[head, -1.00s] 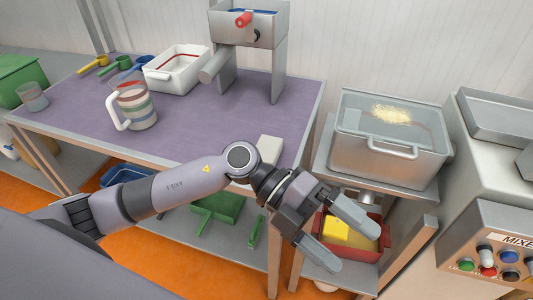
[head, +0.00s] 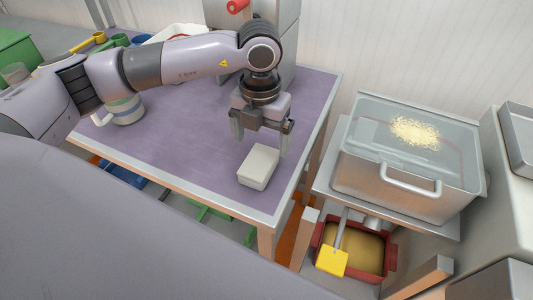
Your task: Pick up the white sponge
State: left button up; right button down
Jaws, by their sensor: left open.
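The white sponge (head: 258,166) is a pale block lying on the purple table top (head: 190,150), near its right front corner. My left gripper (head: 260,145) points down just behind and above the sponge. Its two fingers are apart, one to the left and one to the right, with nothing between them. I cannot tell exactly how high the fingertips are above the table. My right gripper is not in view.
A striped mug (head: 125,110) stands at the left, partly behind my arm. A metal machine (head: 280,50) stands behind my gripper.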

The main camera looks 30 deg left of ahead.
aim_at(263, 155)
pick_arm(q)
jog(key=f, duration=0.4)
jog(key=f+p, duration=0.1)
jog(key=f, duration=0.1)
jog(key=shift+w+f, duration=0.25)
jog(key=c, duration=1)
jog(key=shift+r, duration=0.1)
notch_tip(263, 155, up, 20)
jog(key=shift+f+b, duration=0.1)
jog(key=shift+b, duration=0.45)
jog(key=shift+o, duration=0.2)
